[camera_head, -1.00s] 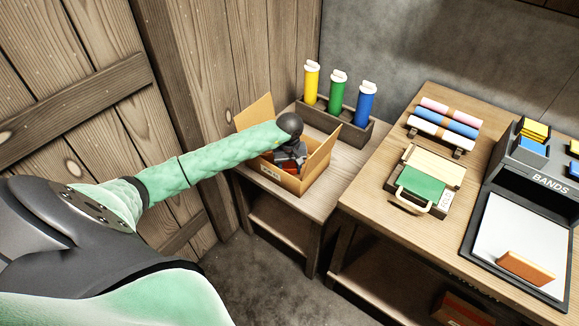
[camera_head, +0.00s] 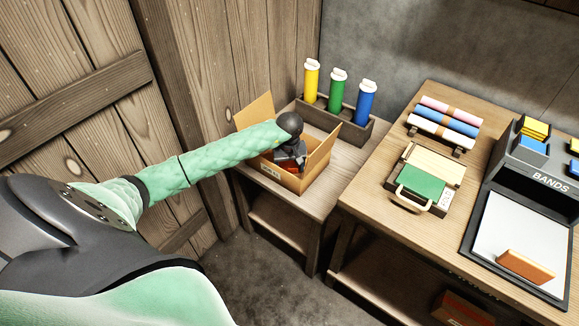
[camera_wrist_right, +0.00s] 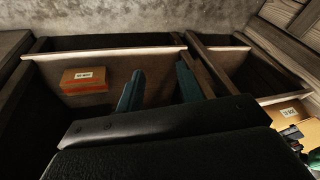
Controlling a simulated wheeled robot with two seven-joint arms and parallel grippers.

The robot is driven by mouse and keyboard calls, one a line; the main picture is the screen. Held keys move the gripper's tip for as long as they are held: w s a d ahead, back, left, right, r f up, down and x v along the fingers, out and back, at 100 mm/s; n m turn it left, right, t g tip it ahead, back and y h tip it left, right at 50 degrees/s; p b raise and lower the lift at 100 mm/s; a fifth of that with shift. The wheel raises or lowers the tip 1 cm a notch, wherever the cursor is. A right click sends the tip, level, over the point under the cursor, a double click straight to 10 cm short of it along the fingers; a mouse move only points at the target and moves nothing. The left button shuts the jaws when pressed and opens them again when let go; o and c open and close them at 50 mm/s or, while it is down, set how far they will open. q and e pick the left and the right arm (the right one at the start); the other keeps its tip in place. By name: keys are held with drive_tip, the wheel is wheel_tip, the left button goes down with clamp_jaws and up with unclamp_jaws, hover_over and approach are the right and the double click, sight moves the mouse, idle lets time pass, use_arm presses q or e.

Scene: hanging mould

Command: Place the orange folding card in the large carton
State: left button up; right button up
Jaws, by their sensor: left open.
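The large carton (camera_head: 313,177) stands with its flaps open on the low side table. My left gripper (camera_head: 291,163) points down into it and is open; the wrist hides part of the inside. An orange-red piece (camera_head: 292,169) lies in the carton just below the fingers, and I cannot tell its full shape. An orange folding card (camera_head: 525,266) lies on the white panel of the dark BANDS stand at the far right, away from both grippers. My right gripper (camera_wrist_right: 160,87) shows in the right wrist view with its fingers apart and nothing between them, low in front of the tables.
A rack (camera_head: 325,118) with yellow, green and blue bottles stands behind the carton. The work table holds rolls (camera_head: 445,120), a green-topped box (camera_head: 423,184) and the BANDS stand (camera_head: 482,215). A small closed carton (camera_wrist_right: 86,80) sits on the lower shelf.

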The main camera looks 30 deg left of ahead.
use_arm(q)
drive_tip(key=shift+r, duration=0.35)
wheel_tip(320, 180, up, 12)
drive_tip(key=b, duration=0.3)
drive_tip(key=shift+f, duration=0.25)
use_arm(e)
drive_tip(key=shift+t+y, duration=0.4)
drive_tip(key=shift+y, duration=0.1)
drive_tip(key=shift+w+a+f, duration=0.25)
drive_tip(key=shift+a+f, duration=0.65)
drive_tip(key=shift+w+a+f, duration=0.2)
drive_tip(key=shift+a+f, duration=0.7)
drive_tip(key=shift+d, duration=0.15)
